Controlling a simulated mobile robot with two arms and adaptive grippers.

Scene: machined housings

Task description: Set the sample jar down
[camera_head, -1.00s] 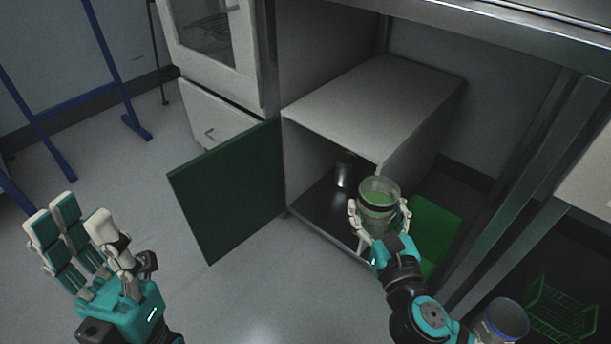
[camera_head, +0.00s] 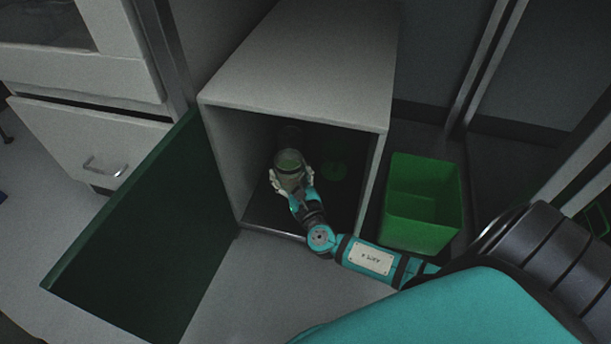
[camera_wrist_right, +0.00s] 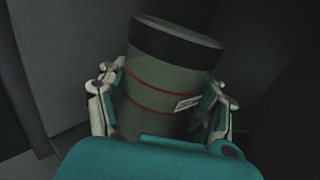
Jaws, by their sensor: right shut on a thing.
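Whether the jar touches the cabinet floor (camera_head: 270,218) I cannot tell. My left gripper is out of view.
The cabinet's dark green door (camera_head: 130,230) stands open at the left. A dark object (camera_head: 290,137) is behind the jar, mostly hidden. A faint green round shape (camera_head: 334,170) shows on the floor right of the jar. A green bin (camera_head: 425,200) stands right of the cabinet.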

